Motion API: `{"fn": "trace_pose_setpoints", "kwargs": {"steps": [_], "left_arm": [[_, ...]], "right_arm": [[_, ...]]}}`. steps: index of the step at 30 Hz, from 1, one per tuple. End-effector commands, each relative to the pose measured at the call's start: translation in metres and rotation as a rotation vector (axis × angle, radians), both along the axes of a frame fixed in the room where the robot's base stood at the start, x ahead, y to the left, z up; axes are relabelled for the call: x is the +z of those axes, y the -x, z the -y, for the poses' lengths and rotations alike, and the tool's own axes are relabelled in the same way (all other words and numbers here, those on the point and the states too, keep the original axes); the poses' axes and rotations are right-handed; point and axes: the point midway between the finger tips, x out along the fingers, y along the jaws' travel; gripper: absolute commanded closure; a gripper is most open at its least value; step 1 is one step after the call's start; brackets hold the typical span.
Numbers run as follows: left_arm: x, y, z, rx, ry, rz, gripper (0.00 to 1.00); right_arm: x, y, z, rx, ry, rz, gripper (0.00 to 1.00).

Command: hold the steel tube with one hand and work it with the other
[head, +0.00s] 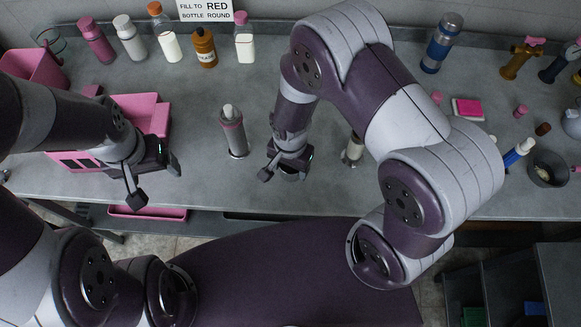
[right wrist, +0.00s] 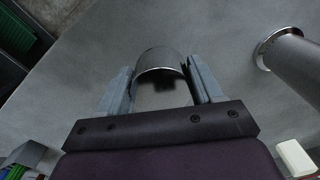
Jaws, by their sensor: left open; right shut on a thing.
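My right gripper (head: 283,172) is low over the counter, and in the right wrist view its jaws (right wrist: 158,92) are shut on a shiny steel tube (right wrist: 160,62). Only a short curved part of that tube and its bright rim show; in the head view my gripper hides it. A grey tube with a pinkish ring and a pale top (head: 233,132) stands upright on the counter, left of my right gripper; its flanged foot shows in the right wrist view (right wrist: 290,57). My left gripper (head: 156,182) is open and empty, by the front of the pink tray (head: 153,116).
Another small steel piece (head: 352,150) stands partly hidden behind my right arm. Several bottles, one a brown bottle (head: 204,48), line the back. A blue flask (head: 440,43), a pink sponge (head: 467,109) and a dark bowl (head: 547,169) are at right. Counter between my grippers is mostly clear.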

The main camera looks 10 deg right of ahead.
Motion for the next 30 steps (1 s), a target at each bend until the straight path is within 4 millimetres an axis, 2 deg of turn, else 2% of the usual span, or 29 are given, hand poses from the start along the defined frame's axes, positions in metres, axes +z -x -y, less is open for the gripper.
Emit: {"fn": "trace_pose_setpoints", "kwargs": {"steps": [3, 15, 21, 30], "left_arm": [[-0.001, 0.0, 0.0, 0.0, 0.0, 0.0, 0.2], [0.001, 0.0, 0.0, 0.0, 0.0, 0.0, 0.2], [0.002, 0.0, 0.0, 0.0, 0.0, 0.0, 0.2], [0.002, 0.0, 0.0, 0.0, 0.0, 0.0, 0.2]], "right_arm": [[0.023, -0.001, 0.0, 0.0, -0.002, 0.005, 0.64], [0.074, 0.055, 0.069, -0.006, 0.0, 0.003, 0.63], [0.088, 0.07, 0.087, -0.003, 0.001, 0.001, 0.63], [0.091, 0.074, 0.09, 0.001, 0.0, 0.0, 0.63]]}}
